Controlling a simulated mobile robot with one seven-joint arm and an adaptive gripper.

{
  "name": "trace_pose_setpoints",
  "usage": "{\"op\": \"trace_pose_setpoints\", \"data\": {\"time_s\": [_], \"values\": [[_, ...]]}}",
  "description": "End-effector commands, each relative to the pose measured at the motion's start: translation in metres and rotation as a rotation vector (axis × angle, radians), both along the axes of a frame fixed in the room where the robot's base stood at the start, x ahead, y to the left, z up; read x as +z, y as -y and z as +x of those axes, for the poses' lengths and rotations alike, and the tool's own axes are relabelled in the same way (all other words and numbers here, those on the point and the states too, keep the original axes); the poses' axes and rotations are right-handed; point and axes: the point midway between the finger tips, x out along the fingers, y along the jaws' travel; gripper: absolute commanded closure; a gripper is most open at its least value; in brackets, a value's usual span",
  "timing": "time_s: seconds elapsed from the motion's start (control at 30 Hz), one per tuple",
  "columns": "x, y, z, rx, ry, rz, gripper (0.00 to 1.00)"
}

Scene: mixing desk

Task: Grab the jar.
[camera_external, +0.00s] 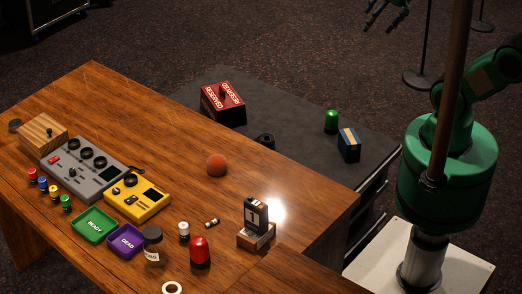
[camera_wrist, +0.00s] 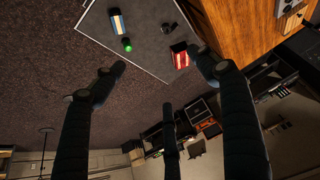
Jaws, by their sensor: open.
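A small jar (camera_external: 153,247) with a dark lid and a pale label stands on the wooden desk near its front, in the external view. It is beside the purple tray and left of the red beacon. I do not see the jar in the wrist view. My gripper (camera_wrist: 161,66) shows in the wrist view with its dark fingers spread wide and nothing between them. It is open and far from the jar.
The desk (camera_external: 290,200) holds a purple tray (camera_external: 126,240), a green tray (camera_external: 95,224), a red beacon (camera_external: 200,252), a white-topped bottle (camera_external: 184,231), a tape ring (camera_external: 172,288) and a card stand (camera_external: 256,222). A red box (camera_external: 223,103) sits on the lower dark surface behind.

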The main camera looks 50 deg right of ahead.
Motion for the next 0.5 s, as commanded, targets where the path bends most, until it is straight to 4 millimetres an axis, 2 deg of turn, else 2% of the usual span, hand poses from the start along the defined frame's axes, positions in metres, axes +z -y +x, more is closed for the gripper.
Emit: {"op": "trace_pose_setpoints", "data": {"time_s": [0.27, 0.5], "values": [[0.01, -0.025, 0.04, 0.056, -0.012, 0.001, 0.27], [0.019, -0.061, 0.086, 0.12, -0.021, -0.001, 0.27]]}}
